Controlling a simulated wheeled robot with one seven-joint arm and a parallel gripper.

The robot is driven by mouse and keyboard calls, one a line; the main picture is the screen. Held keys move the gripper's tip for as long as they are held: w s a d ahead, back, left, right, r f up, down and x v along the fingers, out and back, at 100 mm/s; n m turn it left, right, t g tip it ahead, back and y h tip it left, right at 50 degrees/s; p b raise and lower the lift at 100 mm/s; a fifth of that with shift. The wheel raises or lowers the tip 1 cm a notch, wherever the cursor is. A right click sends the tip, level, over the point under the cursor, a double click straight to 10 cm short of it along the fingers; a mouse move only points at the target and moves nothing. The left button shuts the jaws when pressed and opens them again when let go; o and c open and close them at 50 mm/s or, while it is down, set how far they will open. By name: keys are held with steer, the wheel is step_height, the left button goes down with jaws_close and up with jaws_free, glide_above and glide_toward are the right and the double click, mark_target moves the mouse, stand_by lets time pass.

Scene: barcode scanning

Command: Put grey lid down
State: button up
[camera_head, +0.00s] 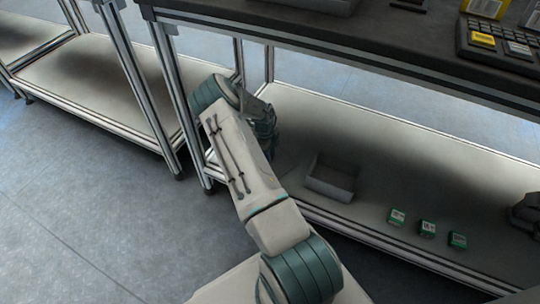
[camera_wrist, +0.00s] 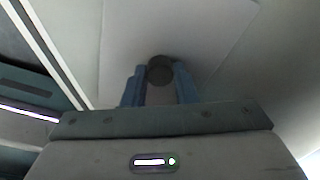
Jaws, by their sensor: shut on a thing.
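In the wrist view, my gripper (camera_wrist: 160,80) is shut on the dark round knob (camera_wrist: 160,69) of the grey lid. The lid (camera_wrist: 205,35) is a flat, light grey panel spreading out beyond the blue fingers. In the head view, my arm reaches in at the left end of the shelving unit, under its dark top. I cannot tell whether the lid touches a surface.
A grey open-topped box (camera_head: 332,180) stands on the lower shelf (camera_head: 300,120). Several small green-and-white boxes, one nearest the grey box (camera_head: 397,217), sit right of it. A dark object (camera_head: 526,214) is at the right edge. Metal posts stand close left of my arm.

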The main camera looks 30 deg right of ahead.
steer(key=shift+f, duration=0.2)
steer(key=o, duration=1)
steer(key=shift+r, duration=0.1)
step_height(320, 180, up, 12)
steer(key=w+p, duration=0.1)
steer(key=p, duration=0.3)
steer(key=shift+w+a+p, duration=0.3)
steer(key=shift+a+p, duration=0.05)
steer(key=shift+a, duration=0.1)
steer(key=shift+s, duration=0.1)
